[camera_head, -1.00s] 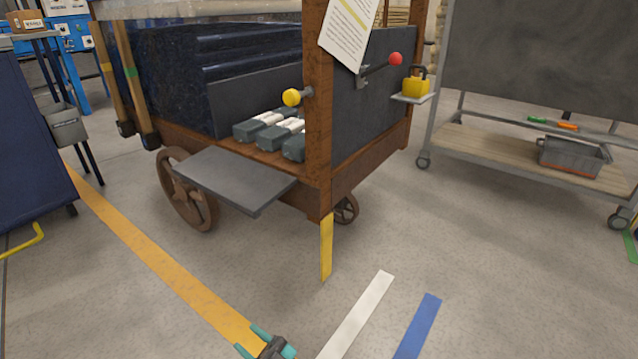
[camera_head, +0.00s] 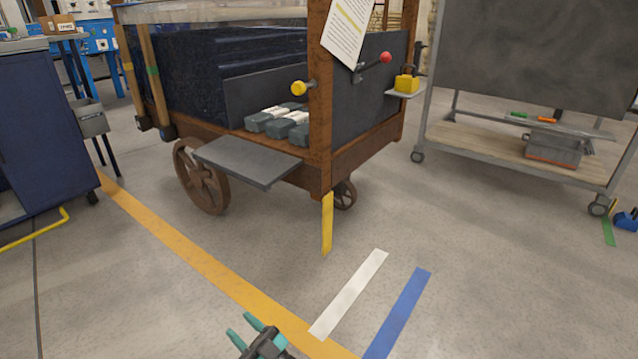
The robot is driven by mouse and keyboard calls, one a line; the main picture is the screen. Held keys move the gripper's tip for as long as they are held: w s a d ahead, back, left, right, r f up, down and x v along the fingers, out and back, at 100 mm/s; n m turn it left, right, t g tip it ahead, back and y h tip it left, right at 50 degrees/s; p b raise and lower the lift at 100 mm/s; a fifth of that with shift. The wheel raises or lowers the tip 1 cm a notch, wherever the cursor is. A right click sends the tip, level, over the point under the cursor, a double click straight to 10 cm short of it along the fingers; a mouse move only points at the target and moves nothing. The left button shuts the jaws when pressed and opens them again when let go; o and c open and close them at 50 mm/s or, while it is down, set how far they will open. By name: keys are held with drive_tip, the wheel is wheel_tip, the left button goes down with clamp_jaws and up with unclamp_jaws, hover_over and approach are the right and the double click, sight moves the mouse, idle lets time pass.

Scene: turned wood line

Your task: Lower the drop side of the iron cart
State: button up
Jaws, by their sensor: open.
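The iron cart (camera_head: 352,160) stands upright in the middle, with a rust-brown frame and spoked wheels. A dark panel (camera_head: 362,110) closes its right-hand side. A lever with a red knob (camera_head: 385,57) is on that side, and a yellow knob (camera_head: 298,88) sticks out left of the corner post. A grey flat plate (camera_head: 250,160) juts out level at the left-hand side; I cannot tell which panel is the drop side. My gripper (camera_head: 241,327), with teal fingers, is open and empty at the bottom edge, apart from the cart and low in the picture.
Grey-green blocks (camera_head: 277,123) lie on the cart bed. A yellow padlock (camera_head: 406,82) sits on a small ledge at the right. A wheeled rack (camera_head: 500,150) stands right, a dark blue cabinet (camera_head: 40,130) left. The taped floor (camera_head: 440,240) in front is clear.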

drive_tip(key=w+r+m+t+h+p, duration=0.25)
drive_tip(key=w+r+m+h, duration=0.45)
drive_tip(key=w+r, duration=0.9)
drive_tip(key=w+d+r+m+g+h+p, duration=0.1)
drive_tip(key=w+d+r+g+h, duration=0.2)
drive_tip(key=r, duration=0.4)
drive_tip(key=d+r+g+h+p, duration=0.1)
drive_tip(key=d+r+h, duration=0.25)
drive_tip(key=r, duration=0.35)
drive_tip(key=s+d+r+g+h+p, duration=0.2)
drive_tip(key=s+d+r+g, duration=0.3)
drive_tip(key=s+d+r, duration=0.7)
drive_tip(key=s+d+r+g+h+p, duration=0.15)
drive_tip(key=s+d, duration=0.25)
drive_tip(key=s, duration=0.5)
drive_tip(key=s+d+r+n+g+p, duration=0.1)
drive_tip(key=s+d+g, duration=0.3)
drive_tip(key=s, duration=0.5)
drive_tip(key=s+d+r+g+h+p, duration=0.15)
drive_tip(key=s+d, duration=0.35)
drive_tip(key=s, duration=0.5)
wheel_tip(320, 180, up, 36)
drive_tip(key=p, duration=3.5)
drive_tip(key=shift+w+r+y+p, duration=0.2)
drive_tip(key=shift+w+y+p, duration=0.15)
drive_tip(key=shift+w, duration=0.1)
